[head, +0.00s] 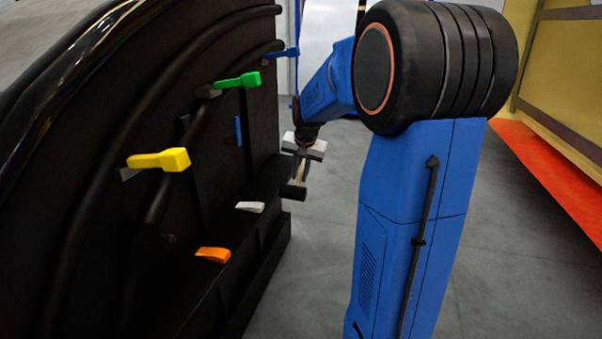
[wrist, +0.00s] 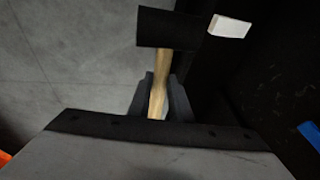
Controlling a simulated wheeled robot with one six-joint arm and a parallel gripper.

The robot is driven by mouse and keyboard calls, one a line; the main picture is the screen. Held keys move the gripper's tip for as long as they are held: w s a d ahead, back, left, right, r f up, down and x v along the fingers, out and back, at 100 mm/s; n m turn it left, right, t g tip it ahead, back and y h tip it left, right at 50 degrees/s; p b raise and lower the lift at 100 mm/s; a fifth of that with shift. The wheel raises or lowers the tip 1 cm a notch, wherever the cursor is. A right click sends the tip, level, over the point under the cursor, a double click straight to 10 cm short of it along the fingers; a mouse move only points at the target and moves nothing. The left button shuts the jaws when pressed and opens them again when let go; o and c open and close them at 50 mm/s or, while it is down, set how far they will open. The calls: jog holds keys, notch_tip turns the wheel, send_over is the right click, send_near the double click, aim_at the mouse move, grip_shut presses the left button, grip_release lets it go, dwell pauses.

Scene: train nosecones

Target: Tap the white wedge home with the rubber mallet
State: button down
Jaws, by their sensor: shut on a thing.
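The white wedge (head: 250,207) sits on the dark ledge of the black nosecone frame in the head view. It also shows in the wrist view (wrist: 229,27), just right of the mallet head. The rubber mallet has a black head (wrist: 168,28) and a pale wooden handle (wrist: 158,92). My gripper (wrist: 160,100) is shut on the handle. In the head view my gripper (head: 302,153) is beside the frame, with the mallet head (head: 293,192) hanging below it, right of the white wedge. In the wrist view the head and wedge look close; I cannot tell whether they touch.
The black nosecone frame (head: 100,235) fills the left side. It bears a yellow wedge (head: 160,160), a green one (head: 240,80), an orange one (head: 213,254) and blue pieces (head: 284,52). Grey floor (head: 300,270) is clear to its right. An orange-red strip (head: 550,180) lies far right.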

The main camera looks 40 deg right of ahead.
notch_tip(320, 180, down, 6)
jog(key=w+a, duration=0.2)
jog(key=shift+w+f, duration=0.2)
jog(key=shift+w, duration=0.15)
dwell(0.3)
jog(key=shift+w+a, duration=0.1)
dwell(0.5)
jog(key=shift+w+a, duration=0.85)
jog(key=shift+w, duration=0.25)
jog(key=shift+s+d, duration=0.45)
jog(key=shift+s, duration=0.1)
